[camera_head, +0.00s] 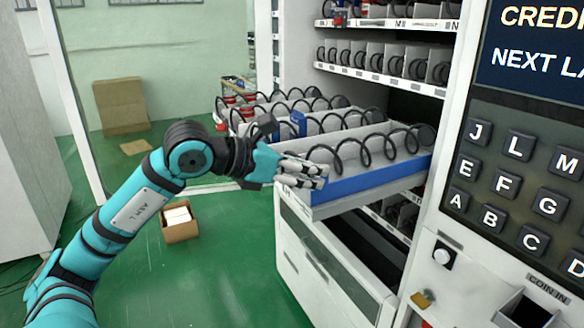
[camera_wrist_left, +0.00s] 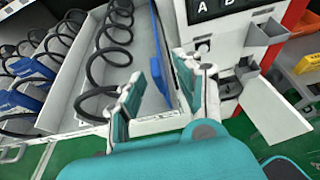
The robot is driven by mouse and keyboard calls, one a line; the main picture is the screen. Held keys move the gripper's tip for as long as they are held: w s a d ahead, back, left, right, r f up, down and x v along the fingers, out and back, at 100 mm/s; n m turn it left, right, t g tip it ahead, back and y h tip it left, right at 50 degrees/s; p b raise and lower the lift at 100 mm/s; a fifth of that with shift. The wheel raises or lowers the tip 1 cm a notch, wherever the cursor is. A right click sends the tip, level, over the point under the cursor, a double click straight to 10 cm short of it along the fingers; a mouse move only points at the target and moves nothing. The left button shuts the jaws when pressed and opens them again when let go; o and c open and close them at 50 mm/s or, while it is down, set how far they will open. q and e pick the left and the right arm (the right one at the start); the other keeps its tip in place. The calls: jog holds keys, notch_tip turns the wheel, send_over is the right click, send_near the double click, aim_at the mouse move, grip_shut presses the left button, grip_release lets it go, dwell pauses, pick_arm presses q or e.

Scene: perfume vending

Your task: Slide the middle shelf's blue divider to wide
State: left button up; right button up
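The middle shelf is a pulled-out white tray (camera_head: 345,160) with black spiral coils. A long blue divider (camera_head: 375,181) runs along its near right side in the head view. In the wrist view the blue divider (camera_wrist_left: 160,80) shows at the right of the tray, its near end between my fingers in the picture. My left gripper (camera_head: 322,177) is at the tray's front corner, by the divider's front end. In the wrist view the left gripper (camera_wrist_left: 158,98) has its fingers apart, with a clear gap. I cannot tell whether a finger touches the divider. My right gripper is not in view.
More coils and smaller blue pieces (camera_head: 298,123) lie farther left in the tray. The vending machine's keypad panel (camera_head: 515,180) stands close on the right. White drawer fronts (camera_head: 325,265) lie below. An open cardboard box (camera_head: 181,232) stands on the clear green floor.

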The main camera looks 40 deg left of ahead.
pick_arm(q)
jog(key=shift+v, duration=1.85)
jog(key=shift+s+d, duration=0.1)
jog(key=shift+d, duration=0.1)
